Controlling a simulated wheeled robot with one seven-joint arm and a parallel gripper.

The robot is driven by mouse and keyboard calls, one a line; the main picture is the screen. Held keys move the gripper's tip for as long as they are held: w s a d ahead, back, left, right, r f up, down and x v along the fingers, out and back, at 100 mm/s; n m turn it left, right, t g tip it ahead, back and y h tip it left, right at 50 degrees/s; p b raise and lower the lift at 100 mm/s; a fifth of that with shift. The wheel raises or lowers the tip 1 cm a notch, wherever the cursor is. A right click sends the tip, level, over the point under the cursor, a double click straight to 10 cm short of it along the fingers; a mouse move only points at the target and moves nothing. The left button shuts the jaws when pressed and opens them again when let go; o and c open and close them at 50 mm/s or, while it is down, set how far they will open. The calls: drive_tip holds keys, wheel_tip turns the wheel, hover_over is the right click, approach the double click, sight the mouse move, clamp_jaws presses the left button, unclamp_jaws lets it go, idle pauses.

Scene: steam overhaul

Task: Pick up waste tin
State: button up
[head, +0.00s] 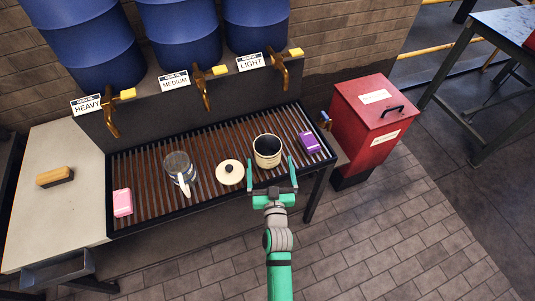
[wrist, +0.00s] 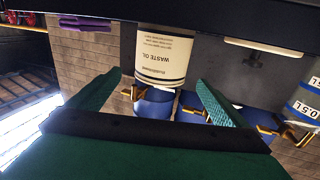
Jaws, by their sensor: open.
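The waste tin (head: 267,153) is a cream open-topped can with a dark rim, standing upright on the slatted grate. In the wrist view, which is upside down, the tin (wrist: 163,55) shows its "WASTE OIL" label. A cream lid with a dark knob (head: 230,172) lies on the grate just left of the tin. My gripper (head: 271,174) is open and empty at the front of the grate, its two green fingers pointing toward the tin. In the wrist view the tin stands beyond and between the fingertips (wrist: 157,86), which do not appear to touch it.
A purple pack (head: 309,142) lies right of the tin. A glass measuring jug (head: 180,171) and a pink pack (head: 122,203) stand farther left. Taps (head: 283,72) under blue drums overhang the back. A red bin (head: 371,125) stands right of the bench.

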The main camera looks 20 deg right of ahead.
drive_tip(key=shift+w+d+r, duration=0.15)
drive_tip(key=shift+w+d, duration=0.15)
drive_tip(key=shift+w, duration=0.15)
approach(266, 136)
drive_tip(key=shift+w+d, duration=0.3)
drive_tip(key=shift+w, duration=0.25)
drive_tip(key=shift+w+d, duration=0.35)
drive_tip(key=shift+w, duration=0.25)
drive_tip(key=shift+a+x, duration=0.1)
drive_tip(key=shift+x, duration=1.5)
drive_tip(key=shift+a+x, duration=0.15)
drive_tip(key=shift+x, duration=1.5)
drive_tip(key=shift+c, duration=0.6)
drive_tip(key=c, duration=1.2)
drive_tip(key=shift+o, duration=0.2)
